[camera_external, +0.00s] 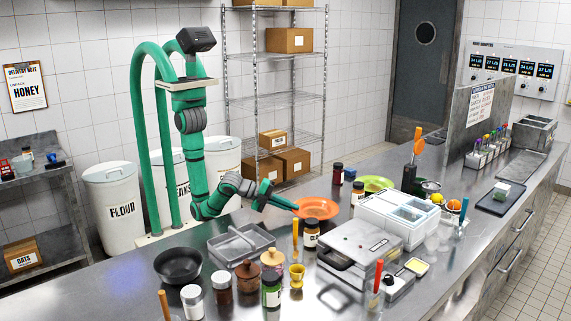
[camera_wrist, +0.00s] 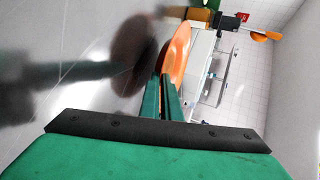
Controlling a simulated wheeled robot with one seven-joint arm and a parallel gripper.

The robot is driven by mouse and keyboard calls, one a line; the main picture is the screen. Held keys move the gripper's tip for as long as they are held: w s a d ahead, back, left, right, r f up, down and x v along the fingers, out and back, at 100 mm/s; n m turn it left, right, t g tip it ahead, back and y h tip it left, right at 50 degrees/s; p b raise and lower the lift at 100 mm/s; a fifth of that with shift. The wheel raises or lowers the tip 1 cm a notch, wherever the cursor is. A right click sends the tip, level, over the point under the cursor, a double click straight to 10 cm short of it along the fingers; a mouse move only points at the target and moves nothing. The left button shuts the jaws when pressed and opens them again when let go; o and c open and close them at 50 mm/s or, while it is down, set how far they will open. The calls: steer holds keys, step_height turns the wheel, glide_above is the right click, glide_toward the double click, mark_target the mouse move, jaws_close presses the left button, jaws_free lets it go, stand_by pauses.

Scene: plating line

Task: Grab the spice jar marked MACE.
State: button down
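I cannot read MACE on any jar. An amber jar (camera_external: 311,235) in the middle of the counter has a partly visible label that seems to start with CLO. Another orange-brown jar (camera_external: 357,193) stands behind the orange plate, and a dark red jar (camera_external: 338,174) stands further back; their labels are too small to read. My gripper (camera_external: 296,207) is at the left rim of the orange plate (camera_external: 320,208). In the wrist view, my green fingers (camera_wrist: 165,84) are close together with the plate's rim (camera_wrist: 180,55) between their tips, apparently held clear of the counter.
A grey press (camera_external: 358,250) and a white container (camera_external: 397,219) stand right of my gripper. A lime plate (camera_external: 377,184) lies behind.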

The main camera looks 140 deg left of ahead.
steer(key=shift+f, duration=0.95)
steer(key=c, duration=2.3)
jaws_free()
steer(key=shift+f, duration=0.1)
steer(key=v, duration=1.1)
steer(key=shift+d, duration=0.15)
steer(key=o, duration=0.3)
steer(key=shift+s+d, duration=0.15)
steer(key=o, duration=1)
steer(key=shift+s+d+r, duration=0.1)
steer(key=shift+s+r, duration=0.05)
steer(key=shift+r, duration=0.15)
